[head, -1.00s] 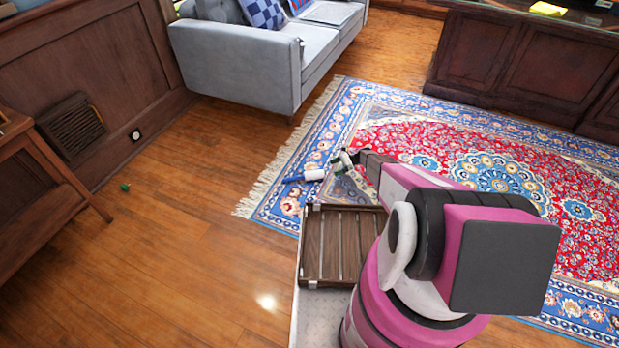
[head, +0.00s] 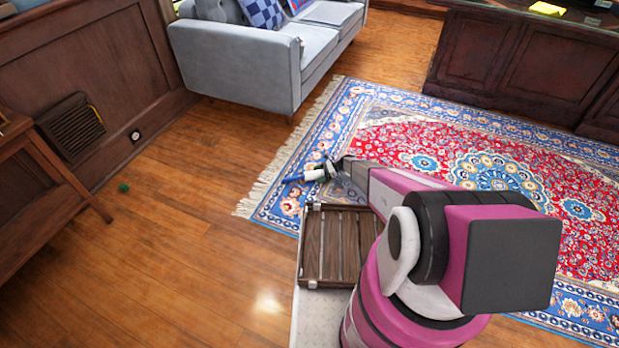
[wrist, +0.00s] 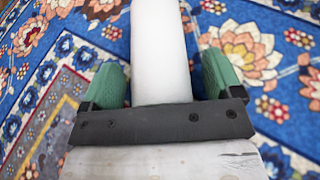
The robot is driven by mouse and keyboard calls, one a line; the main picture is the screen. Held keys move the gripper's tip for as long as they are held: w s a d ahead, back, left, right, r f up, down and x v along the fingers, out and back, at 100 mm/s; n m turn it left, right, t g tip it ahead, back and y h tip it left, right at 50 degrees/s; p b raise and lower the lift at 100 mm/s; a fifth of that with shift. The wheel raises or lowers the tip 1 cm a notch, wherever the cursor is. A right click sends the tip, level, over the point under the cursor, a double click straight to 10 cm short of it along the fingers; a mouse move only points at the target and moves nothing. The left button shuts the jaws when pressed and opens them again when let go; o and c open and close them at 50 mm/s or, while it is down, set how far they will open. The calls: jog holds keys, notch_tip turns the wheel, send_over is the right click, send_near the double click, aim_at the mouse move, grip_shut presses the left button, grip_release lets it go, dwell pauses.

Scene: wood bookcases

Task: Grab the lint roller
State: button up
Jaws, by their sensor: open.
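The lint roller (head: 313,175) lies on the blue border of the patterned rug, with its white roll and blue handle showing in the head view. Its white roll (wrist: 158,40) also fills the upper middle of the wrist view. My gripper (head: 329,164) is at the roller's right end in the head view. In the wrist view, my gripper (wrist: 162,65) is open, with its green fingers on either side of the white roll and gaps visible beside it. Whether the fingers touch the rug cannot be told.
A slatted wooden tray (head: 335,250) is close below the gripper, on my base. A grey sofa (head: 262,60) stands behind, and a small green object (head: 123,187) lies on the floor at left. The rug (head: 440,150) is clear to the right.

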jog(key=c, duration=1.1)
jog(key=shift+o, duration=0.3)
jog(key=shift+r, duration=0.1)
